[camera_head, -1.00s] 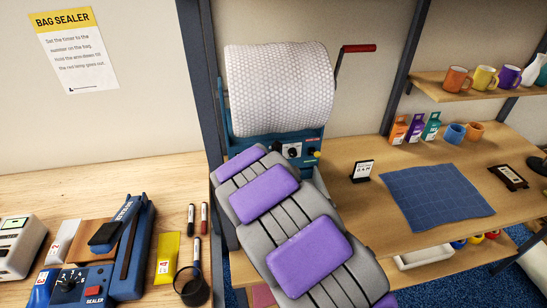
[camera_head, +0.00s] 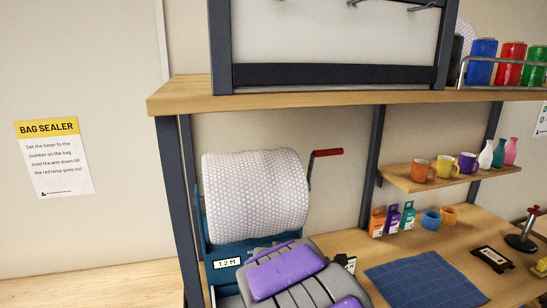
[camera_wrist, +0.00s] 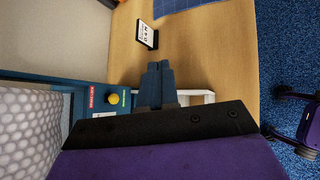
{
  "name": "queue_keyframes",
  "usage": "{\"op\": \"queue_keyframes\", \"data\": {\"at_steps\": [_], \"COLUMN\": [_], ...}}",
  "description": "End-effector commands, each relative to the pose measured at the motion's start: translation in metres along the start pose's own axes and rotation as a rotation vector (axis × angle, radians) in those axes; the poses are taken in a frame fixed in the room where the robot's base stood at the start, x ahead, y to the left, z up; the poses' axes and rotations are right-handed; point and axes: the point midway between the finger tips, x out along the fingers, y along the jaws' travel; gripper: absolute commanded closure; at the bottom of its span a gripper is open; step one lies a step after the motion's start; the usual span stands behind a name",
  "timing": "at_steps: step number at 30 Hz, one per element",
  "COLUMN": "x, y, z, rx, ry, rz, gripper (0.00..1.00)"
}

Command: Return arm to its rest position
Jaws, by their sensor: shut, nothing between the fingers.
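My gripper (camera_wrist: 157,82) shows in the wrist view with its two dark fingers together and nothing between them. It points over the wooden table (camera_wrist: 190,60), beside the blue bubble-wrap machine. In the head view my grey and purple arm rises from the bottom edge in front of the machine. My gripper itself is hidden there.
The bubble-wrap roll (camera_head: 255,192) sits in its blue stand with a red-handled crank (camera_head: 328,153) and a "1.2 M" display (camera_head: 227,264). A blue mat (camera_head: 425,281) lies on the table. Mugs and vases stand on a shelf (camera_head: 400,181). An upper shelf (camera_head: 340,98) spans above.

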Motion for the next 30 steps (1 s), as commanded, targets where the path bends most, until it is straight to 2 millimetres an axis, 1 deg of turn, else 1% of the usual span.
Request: {"op": "queue_keyframes", "data": {"at_steps": [1,2,3,4,7,9,11,12,14,16,18,20,21,24,27,30], "x": [-0.006,-0.009,-0.015,-0.019,-0.036,-0.051,-0.065,-0.075,-0.091,-0.113,-0.135,-0.155,-0.168,-0.197,-0.219,-0.232], "y": [-0.02,-0.033,-0.052,-0.067,-0.114,-0.146,-0.173,-0.191,-0.215,-0.241,-0.265,-0.283,-0.292,-0.31,-0.323,-0.327], "z": [0.022,0.031,0.043,0.051,0.068,0.075,0.077,0.077,0.073,0.067,0.056,0.045,0.038,0.02,0.006,-0.002], "rx": [0.112,0.179,0.269,0.333,0.547,0.69,0.808,0.885,0.997,1.122,1.237,1.325,1.381,1.489,1.555,1.592], "ry": [-0.008,-0.012,-0.019,-0.024,-0.032,-0.036,-0.037,-0.037,-0.034,-0.03,-0.022,-0.015,-0.009,0.007,0.017,0.026], "rz": [-0.051,-0.085,-0.133,-0.17,-0.29,-0.373,-0.45,-0.503,-0.579,-0.671,-0.767,-0.851,-0.903,-1.018,-1.108,-1.159], "gripper": [1.0,1.0,1.0,1.0,1.0,1.0,1.0,1.0,1.0,1.0,1.0,1.0,1.0,1.0,1.0,1.0]}}
